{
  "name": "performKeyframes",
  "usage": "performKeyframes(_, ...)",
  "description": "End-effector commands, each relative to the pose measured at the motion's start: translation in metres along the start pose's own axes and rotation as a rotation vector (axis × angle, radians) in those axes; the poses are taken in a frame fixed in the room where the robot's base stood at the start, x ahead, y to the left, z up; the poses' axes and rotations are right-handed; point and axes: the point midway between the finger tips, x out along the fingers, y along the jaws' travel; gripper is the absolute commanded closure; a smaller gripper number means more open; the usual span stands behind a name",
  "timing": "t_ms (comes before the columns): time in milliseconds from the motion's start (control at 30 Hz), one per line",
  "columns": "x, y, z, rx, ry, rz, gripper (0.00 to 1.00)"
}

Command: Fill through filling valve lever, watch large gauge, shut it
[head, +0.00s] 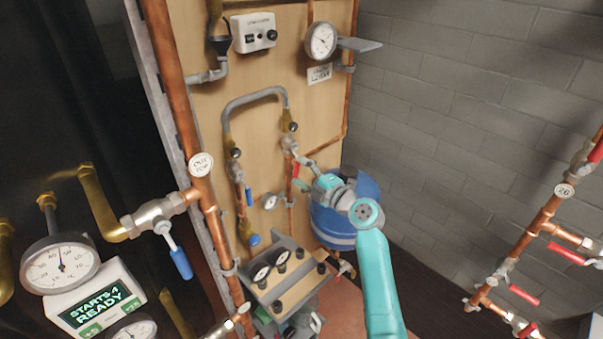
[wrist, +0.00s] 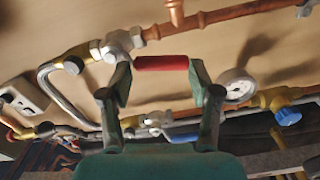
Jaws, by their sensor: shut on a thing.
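The filling valve lever has a red handle (wrist: 161,63), which lies between my fingertips in the wrist view. My gripper (wrist: 160,76) is shut on this handle. In the head view my gripper (head: 302,178) is at the valve below the right leg of a grey looped hose (head: 255,97); only a bit of the red lever (head: 296,170) shows there. The large round gauge (head: 321,41) hangs high on the wooden board; its needle is visible but its scale is too small to read.
A blue lever (head: 249,196) and a small gauge (head: 269,201) sit close to my gripper. A blue vessel (head: 334,222) stands behind my wrist. Pipes with red levers (head: 524,294) run at the right.

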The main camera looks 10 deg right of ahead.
Motion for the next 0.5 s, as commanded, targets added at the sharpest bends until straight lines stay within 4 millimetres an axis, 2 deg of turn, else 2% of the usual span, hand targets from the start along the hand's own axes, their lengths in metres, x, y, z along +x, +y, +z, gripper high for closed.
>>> performKeyframes(33,0.0027,-0.0056,-0.0034,-0.001,0.007,-0.012,1.0)
performKeyframes(367,0.0026,-0.0062,-0.0031,-0.002,0.007,-0.012,1.0)
performKeyframes(400,0.0026,-0.0063,-0.0031,-0.002,0.007,-0.013,0.33)
performKeyframes(467,0.0026,-0.006,-0.0032,-0.002,0.007,-0.012,0.18)
performKeyframes(500,0.0025,-0.0055,-0.0031,-0.002,0.007,-0.011,0.17)
